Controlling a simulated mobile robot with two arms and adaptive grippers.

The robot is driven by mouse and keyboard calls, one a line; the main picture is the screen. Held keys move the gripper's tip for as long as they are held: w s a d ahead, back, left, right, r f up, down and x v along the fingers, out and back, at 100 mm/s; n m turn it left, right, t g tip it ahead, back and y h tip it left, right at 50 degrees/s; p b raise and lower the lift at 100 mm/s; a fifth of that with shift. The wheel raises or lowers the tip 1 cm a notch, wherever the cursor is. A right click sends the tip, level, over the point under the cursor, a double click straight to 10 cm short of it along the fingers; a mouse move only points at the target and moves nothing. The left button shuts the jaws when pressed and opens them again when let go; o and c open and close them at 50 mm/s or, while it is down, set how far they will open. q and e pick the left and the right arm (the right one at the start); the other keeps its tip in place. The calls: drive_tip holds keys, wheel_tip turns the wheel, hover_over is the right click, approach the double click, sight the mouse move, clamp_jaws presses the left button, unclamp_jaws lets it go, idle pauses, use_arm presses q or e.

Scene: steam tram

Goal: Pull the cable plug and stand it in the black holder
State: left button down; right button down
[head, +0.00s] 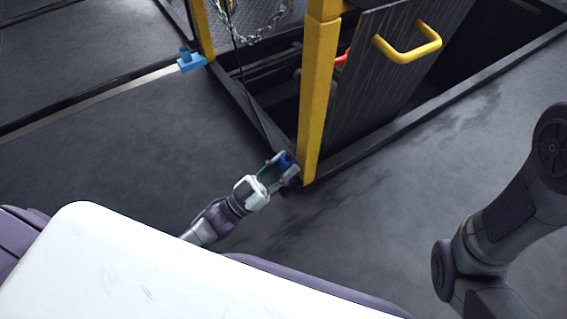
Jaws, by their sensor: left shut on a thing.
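The cable plug (287,159) is a small dark-blue piece low beside the foot of the near yellow post. My left gripper (281,168) is shut on it, with its fingers around the blue body. A thin black cable (258,118) runs from the plug up toward the chain at the top. Whether the plug is seated in anything is hidden by the fingers and too small to tell. I cannot make out the black holder for sure. My right arm is at the right edge; its gripper is out of view.
The near yellow post (318,95) stands right beside the left gripper. Behind it is an open floor pit with a raised ribbed hatch (385,60) and its yellow handle (408,50). A light-blue block (191,60) sits by the far post. Grey floor (130,150) is clear at left.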

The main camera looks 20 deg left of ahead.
use_arm(q)
drive_tip(key=shift+f, duration=0.25)
idle(0.3)
drive_tip(key=c, duration=0.7)
unclamp_jaws()
drive_tip(key=v, duration=0.5)
drive_tip(key=shift+d+f, duration=0.1)
drive_tip(key=s+a, duration=0.7)
drive_tip(key=s, duration=0.2)
drive_tip(key=shift+s+a, duration=0.25)
